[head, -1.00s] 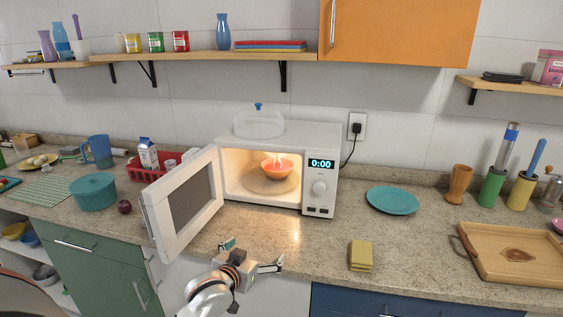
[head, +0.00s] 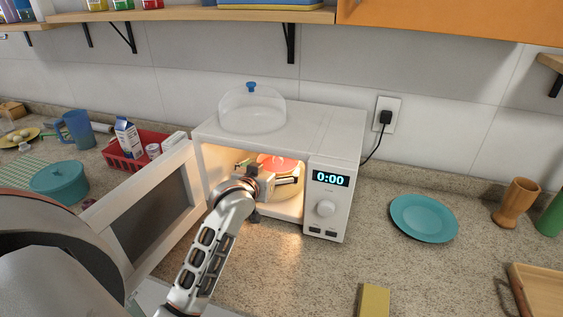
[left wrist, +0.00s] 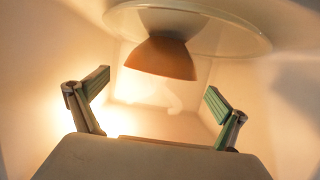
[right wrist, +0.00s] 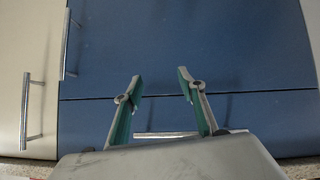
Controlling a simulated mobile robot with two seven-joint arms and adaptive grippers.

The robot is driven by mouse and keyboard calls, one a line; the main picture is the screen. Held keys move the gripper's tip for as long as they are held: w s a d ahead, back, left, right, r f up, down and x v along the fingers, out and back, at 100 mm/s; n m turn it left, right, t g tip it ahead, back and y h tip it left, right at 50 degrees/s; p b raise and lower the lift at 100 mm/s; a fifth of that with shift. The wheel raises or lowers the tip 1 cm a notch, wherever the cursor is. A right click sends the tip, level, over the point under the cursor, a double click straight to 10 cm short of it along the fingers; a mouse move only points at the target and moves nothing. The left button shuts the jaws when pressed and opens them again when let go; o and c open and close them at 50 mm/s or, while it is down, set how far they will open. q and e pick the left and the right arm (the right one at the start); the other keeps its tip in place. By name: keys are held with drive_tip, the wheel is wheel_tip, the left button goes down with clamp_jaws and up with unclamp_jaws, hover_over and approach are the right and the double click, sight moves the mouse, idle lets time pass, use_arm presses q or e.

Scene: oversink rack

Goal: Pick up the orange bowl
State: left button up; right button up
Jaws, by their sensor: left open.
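The orange bowl (head: 277,162) sits inside the lit microwave (head: 336,210), partly hidden in the head view behind my left gripper. My left gripper (head: 272,177) is inside the microwave's opening, in front of the bowl, open and empty. In the left wrist view the bowl (left wrist: 160,58) appears upside down against a clear glass turntable (left wrist: 225,28). It lies ahead of and between the spread fingers of my left gripper (left wrist: 158,82), with no visible contact. My right gripper (right wrist: 160,74) is open and empty in front of blue cabinet fronts.
The microwave door (head: 150,215) stands open to the left, close beside my left arm. A clear dome (head: 252,110) with a blue knob sits on top of the microwave. A teal plate (head: 424,218) and a yellow sponge (head: 374,300) lie on the counter to the right.

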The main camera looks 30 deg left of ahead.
sight(278, 161)
use_arm(q)
drive_tip(key=shift+x, duration=3.45)
drive_tip(key=shift+a, duration=0.2)
drive_tip(key=c, duration=1.3)
